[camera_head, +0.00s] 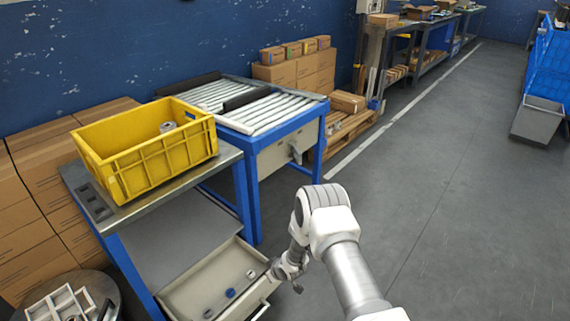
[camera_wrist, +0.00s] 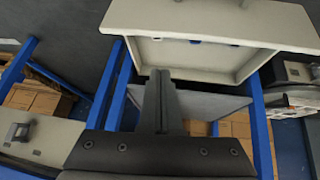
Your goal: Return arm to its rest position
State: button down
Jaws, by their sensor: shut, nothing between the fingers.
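My gripper shows in the wrist view (camera_wrist: 161,78) with its two dark fingers together and nothing between them. In the head view my white and grey arm reaches forward and bends down, and the gripper (camera_head: 286,274) is small beside the front right end of an open drawer (camera_head: 172,300). I cannot tell whether it touches the drawer. The drawer is pulled out under the metal workbench (camera_head: 122,212) and holds a few small round items (camera_head: 231,293). The drawer front (camera_wrist: 210,22) also shows at the top of the wrist view.
A yellow crate (camera_head: 150,165) with a small grey part inside stands on the workbench. A blue-framed roller table (camera_head: 285,124) stands behind it. Cardboard boxes (camera_head: 30,200) are stacked at the left. A round table (camera_head: 112,289) is at the lower left.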

jog(key=w+d+r+m+h, duration=0.1)
jog(key=w+d+r, duration=0.15)
jog(key=r, duration=0.75)
jog(key=w+d+r+m+h, duration=0.1)
jog(key=w+d+r, duration=0.15)
jog(key=r, duration=0.75)
jog(key=s+d+r+m+t+h, duration=0.1)
jog(key=s+d+r, duration=0.15)
jog(key=r, duration=0.55)
jog(key=s+d+r+m+h, duration=0.15)
jog(key=d+r, duration=0.25)
jog(key=r, duration=0.5)
jog(key=s+d+r+m, duration=0.1)
jog(key=s+d+r, duration=0.2)
jog(key=s+r, duration=0.5)
jog(key=s+d+r+m, duration=0.1)
jog(key=s+d+r, duration=0.3)
jog(key=s+r, duration=0.35)
jog(key=s+d+r+m+g, duration=0.1)
jog(key=s+r+m, duration=0.2)
jog(key=s, duration=1.6)
notch_tip(320, 180, up, 24)
jog(key=p, duration=2.5)
jog(key=shift+w+r, duration=0.15)
jog(key=shift+r, duration=0.1)
jog(key=shift+n, duration=0.25)
